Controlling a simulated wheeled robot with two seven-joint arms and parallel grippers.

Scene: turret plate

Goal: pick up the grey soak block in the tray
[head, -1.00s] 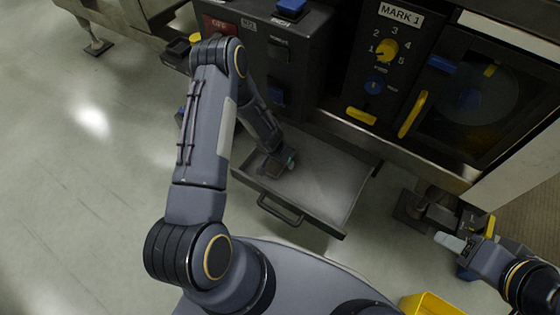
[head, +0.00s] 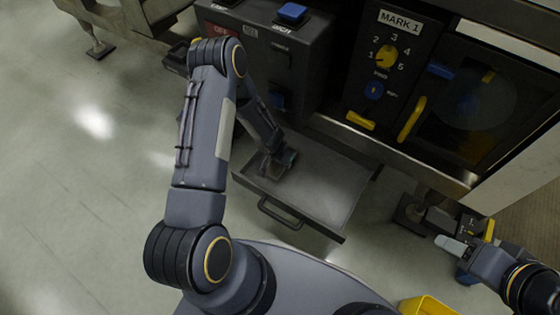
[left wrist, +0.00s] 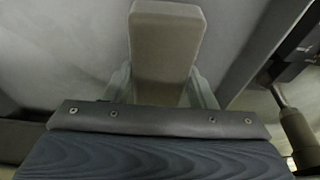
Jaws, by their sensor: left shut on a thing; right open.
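The grey soak block (left wrist: 166,45) shows close up in the left wrist view, between the two fingers of my left gripper (left wrist: 163,88). The gripper is shut on it. In the head view my left gripper (head: 279,163) is at the left part of the open tray (head: 325,185); the block is too small and covered there to make out. I cannot tell whether the block touches the tray floor. My right gripper (head: 458,249) is open at the right of the head view, away from the tray.
The tray has a dark front handle (head: 280,213) and stands out below the machine. Above it are a dark box with a blue button (head: 292,12), a yellow knob (head: 386,56) and a yellow door handle (head: 411,118). A yellow bin (head: 428,305) is at bottom right.

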